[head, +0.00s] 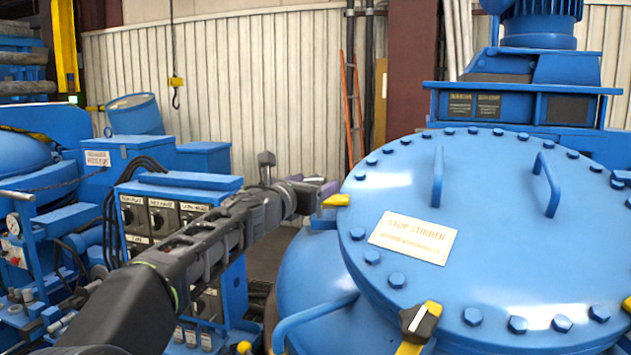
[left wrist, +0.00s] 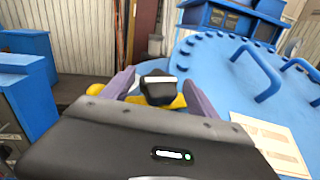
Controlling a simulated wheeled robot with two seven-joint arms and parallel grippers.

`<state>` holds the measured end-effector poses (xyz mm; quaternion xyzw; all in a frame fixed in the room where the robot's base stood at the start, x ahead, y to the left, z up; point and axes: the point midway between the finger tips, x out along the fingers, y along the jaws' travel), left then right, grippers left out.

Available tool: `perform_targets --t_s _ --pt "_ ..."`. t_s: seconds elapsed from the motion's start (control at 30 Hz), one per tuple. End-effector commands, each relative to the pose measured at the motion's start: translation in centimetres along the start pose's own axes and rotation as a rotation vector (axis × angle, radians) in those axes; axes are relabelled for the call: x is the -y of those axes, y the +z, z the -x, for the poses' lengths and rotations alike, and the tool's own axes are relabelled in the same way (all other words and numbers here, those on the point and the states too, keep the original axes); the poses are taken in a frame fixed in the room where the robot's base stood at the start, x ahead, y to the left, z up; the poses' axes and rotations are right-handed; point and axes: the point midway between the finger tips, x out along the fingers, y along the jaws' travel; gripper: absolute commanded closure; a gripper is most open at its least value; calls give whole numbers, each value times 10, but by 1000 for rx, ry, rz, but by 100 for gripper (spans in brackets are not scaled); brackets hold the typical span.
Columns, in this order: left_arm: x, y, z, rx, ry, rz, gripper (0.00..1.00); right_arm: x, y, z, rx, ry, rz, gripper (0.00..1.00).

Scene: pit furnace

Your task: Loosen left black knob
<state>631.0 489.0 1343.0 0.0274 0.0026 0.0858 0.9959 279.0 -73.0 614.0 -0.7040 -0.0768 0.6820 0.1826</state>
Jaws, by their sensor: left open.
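The left black knob (left wrist: 157,88) has a white stripe on top and sits over a yellow piece at the rim of the blue lid. In the left wrist view it stands between the two purple fingers of my open left gripper (left wrist: 159,92). I cannot tell whether either finger touches it. In the head view my left gripper (head: 316,190) reaches in from the left to the lid's left rim and hides the knob; the yellow piece (head: 337,200) shows beside it. A second black knob (head: 421,320) on a yellow clamp is at the lid's near rim. My right gripper is not in view.
The big round blue lid (head: 480,225) has rim bolts, two raised handles (head: 437,178) and a "stop stirrer" plate (head: 412,238). A curved blue bar (head: 318,311) stands out below the rim. Blue control boxes (head: 175,215) with dials and cables stand left, behind my left arm.

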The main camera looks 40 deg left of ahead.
Motion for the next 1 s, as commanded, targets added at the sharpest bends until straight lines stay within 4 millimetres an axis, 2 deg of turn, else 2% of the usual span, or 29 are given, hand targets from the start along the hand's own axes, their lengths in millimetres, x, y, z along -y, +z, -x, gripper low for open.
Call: perform_targets --t_s 0.13,0.4,1.0 --pt "0 0 -10 0 0 1 31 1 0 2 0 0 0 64" --pt "0 0 -11 0 0 1 32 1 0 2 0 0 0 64" --pt "0 0 -11 0 0 1 81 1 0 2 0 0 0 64"
